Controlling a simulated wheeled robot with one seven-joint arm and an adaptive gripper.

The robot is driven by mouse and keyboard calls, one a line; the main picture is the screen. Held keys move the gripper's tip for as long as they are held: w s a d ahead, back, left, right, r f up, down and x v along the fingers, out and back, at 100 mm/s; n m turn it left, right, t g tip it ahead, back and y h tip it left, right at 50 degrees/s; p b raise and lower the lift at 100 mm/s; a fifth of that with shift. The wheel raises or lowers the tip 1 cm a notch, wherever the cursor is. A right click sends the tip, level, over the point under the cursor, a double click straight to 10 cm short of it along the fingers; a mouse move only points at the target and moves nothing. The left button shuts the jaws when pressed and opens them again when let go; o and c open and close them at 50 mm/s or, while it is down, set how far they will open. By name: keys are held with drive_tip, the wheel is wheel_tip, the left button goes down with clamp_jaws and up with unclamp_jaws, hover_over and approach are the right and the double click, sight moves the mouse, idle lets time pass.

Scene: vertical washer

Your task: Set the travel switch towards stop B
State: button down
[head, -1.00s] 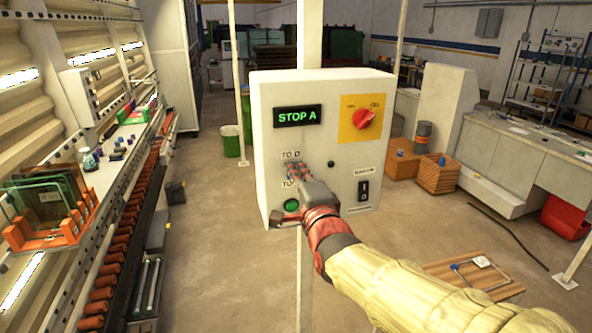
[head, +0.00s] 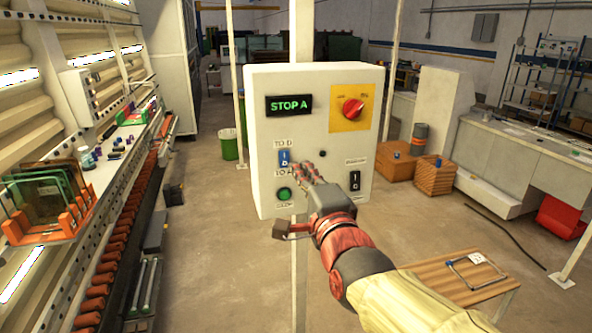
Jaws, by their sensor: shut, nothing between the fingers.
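The travel switch (head: 285,160) is a small blue rocker with white marks on the white control box. A label that seems to read "TO B" is above it. The label below is partly covered and seems to read "TO A". Which way the rocker is tipped is too small to tell. The green-lit display (head: 289,105) reads "STOP A". My gripper (head: 303,172) is shut and empty. Its tips are just right of and below the switch in the picture, and appear to stand in front of the panel, apart from the switch.
On the same control box (head: 263,140) are a red rotary knob (head: 353,109) on a yellow plate, a green button (head: 284,193) and a black rocker switch (head: 354,181). A conveyor line with a glass rack (head: 47,213) runs along the left. A low wooden table (head: 440,273) stands at right.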

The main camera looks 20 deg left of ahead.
drive_tip(key=shift+v, duration=1.1)
drive_tip(key=shift+r, duration=0.25)
